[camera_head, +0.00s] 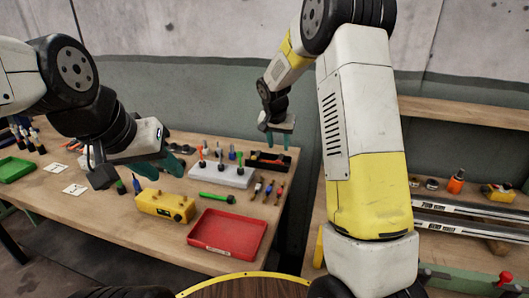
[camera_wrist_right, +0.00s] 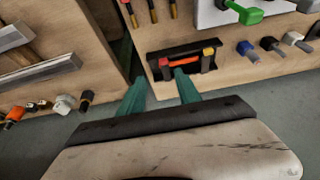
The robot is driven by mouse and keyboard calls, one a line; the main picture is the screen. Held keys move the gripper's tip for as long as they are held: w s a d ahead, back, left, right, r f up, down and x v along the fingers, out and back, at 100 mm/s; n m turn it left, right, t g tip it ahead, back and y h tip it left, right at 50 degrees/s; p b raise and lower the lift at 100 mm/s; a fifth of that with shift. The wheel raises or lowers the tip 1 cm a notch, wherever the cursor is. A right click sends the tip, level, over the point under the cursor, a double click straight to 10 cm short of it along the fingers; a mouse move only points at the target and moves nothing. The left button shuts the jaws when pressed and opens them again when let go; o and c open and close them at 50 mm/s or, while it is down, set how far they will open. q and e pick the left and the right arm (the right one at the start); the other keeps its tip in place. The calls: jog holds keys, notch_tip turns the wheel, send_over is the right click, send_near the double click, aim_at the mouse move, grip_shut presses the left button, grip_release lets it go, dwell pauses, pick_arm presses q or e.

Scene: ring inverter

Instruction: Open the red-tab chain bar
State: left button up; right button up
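Two long silver bars lie on the right bench in the head view, an upper bar (camera_head: 470,210) and a lower bar (camera_head: 455,235). In the right wrist view, silver bars (camera_wrist_right: 40,75) show at the left edge. A red knob (camera_head: 505,278) stands at the lower right; I cannot tell whether it is the red tab. My right gripper (camera_head: 277,138) is open and empty, above and behind the black holder, away from the bars. Its two teal fingers are spread in the wrist view (camera_wrist_right: 160,82). My left gripper (camera_head: 178,157) appears open and empty over the left table.
The left table carries a yellow box (camera_head: 165,206), a red tray (camera_head: 228,233), a white tool block (camera_head: 221,175) and a black holder (camera_head: 270,161). An orange bottle (camera_head: 456,182) stands behind the bars. A gap separates the two benches. My right arm hides part of the right bench.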

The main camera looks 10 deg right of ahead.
aim_at(280, 157)
jog(key=x, duration=0.9)
jog(key=shift+w+a, duration=0.25)
jog(key=shift+a, duration=0.1)
grip_shut()
dwell(1.0)
